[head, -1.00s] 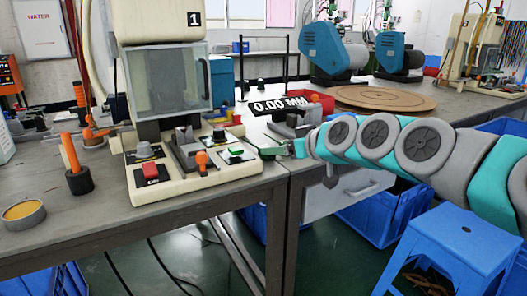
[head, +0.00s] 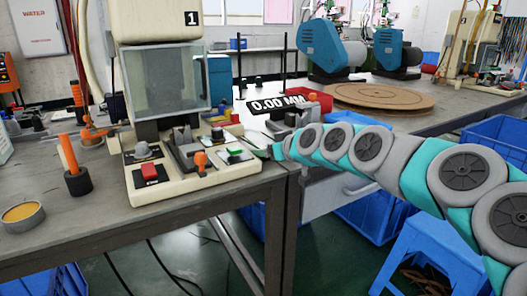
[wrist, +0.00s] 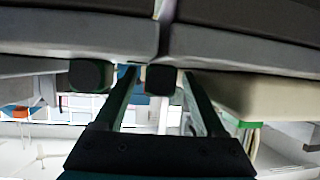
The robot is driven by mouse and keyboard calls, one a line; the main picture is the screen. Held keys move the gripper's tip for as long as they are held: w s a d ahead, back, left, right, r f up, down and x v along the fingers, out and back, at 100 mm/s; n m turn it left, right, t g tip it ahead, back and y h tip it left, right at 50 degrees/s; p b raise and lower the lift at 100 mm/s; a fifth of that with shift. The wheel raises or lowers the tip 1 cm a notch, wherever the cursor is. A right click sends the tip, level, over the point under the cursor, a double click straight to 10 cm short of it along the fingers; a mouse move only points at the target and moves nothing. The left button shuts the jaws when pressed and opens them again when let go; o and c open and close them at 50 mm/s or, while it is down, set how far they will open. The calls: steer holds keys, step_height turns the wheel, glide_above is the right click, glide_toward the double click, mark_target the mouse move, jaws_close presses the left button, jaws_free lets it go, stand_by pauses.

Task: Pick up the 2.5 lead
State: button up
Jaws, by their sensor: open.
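I cannot make out a lead marked 2.5 in either view. In the head view, my gripper (head: 274,151) is small and partly hidden by my arm, beside the right edge of the machine numbered 1 at the bench front. In the wrist view, my gripper (wrist: 157,76) shows two green-edged fingers spread apart, with no lead visible between them. Dark table or machine undersides fill the top of that view, with dark round stubs near the fingertips.
The machine (head: 165,80) with a clear guard stands on the grey bench (head: 110,205). An orange-handled tool holder (head: 78,180) and a round tin (head: 22,216) stand left. A 0.00 MM display (head: 277,104) is behind my gripper. A blue stool (head: 440,255) stands right.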

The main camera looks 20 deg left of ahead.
steer(key=shift+c, duration=0.4)
jaws_close()
